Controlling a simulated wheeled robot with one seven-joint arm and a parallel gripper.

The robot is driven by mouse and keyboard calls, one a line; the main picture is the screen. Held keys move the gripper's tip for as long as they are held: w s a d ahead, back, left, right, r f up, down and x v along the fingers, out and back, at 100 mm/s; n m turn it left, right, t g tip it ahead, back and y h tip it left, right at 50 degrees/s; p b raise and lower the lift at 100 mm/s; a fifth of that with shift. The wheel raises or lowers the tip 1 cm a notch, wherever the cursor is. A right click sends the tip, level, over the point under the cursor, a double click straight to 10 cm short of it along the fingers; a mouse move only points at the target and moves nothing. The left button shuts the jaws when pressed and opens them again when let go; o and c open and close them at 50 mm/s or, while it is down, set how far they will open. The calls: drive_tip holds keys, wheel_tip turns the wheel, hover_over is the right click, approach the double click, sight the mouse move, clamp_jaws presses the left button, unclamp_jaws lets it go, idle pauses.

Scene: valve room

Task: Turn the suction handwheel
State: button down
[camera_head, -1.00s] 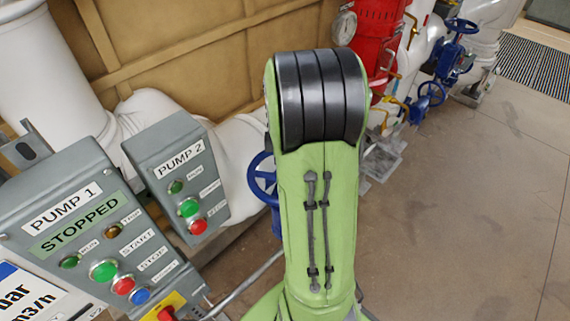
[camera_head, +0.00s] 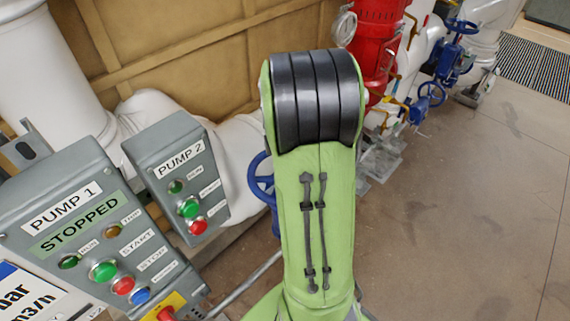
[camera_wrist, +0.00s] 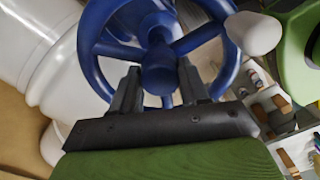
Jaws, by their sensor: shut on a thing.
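In the wrist view, a blue spoked handwheel (camera_wrist: 217,39) fills the top middle, with its round hub (camera_wrist: 160,78) facing me. My gripper (camera_wrist: 160,70) reaches into the wheel, one dark finger on each side of the hub. It is shut on the handwheel; the exact contact at the fingertips is hard to see. In the head view, part of a blue handwheel (camera_head: 261,180) shows at the left of my green arm, which hides the rest of it and my gripper. No label naming the wheel is readable.
Grey PUMP 1 (camera_head: 75,205) and PUMP 2 (camera_head: 172,150) panels stand at the left; PUMP 1 reads STOPPED. White pipes, a red vessel (camera_head: 376,40) with a gauge and other blue handwheels (camera_head: 431,94) lie behind. Floor (camera_head: 480,210) at the right is clear.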

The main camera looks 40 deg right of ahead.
drive_tip(key=shift+s+f, duration=0.1)
drive_tip(key=shift+s, duration=0.05)
drive_tip(key=c, duration=0.6)
unclamp_jaws()
drive_tip(key=shift+d, duration=0.15)
drive_tip(key=shift+r, duration=0.2)
wheel_tip(320, 180, up, 16)
drive_tip(key=p, duration=0.2)
drive_tip(key=shift+f+p, duration=0.25)
drive_tip(key=shift+p, duration=0.1)
drive_tip(key=shift+c, duration=0.3)
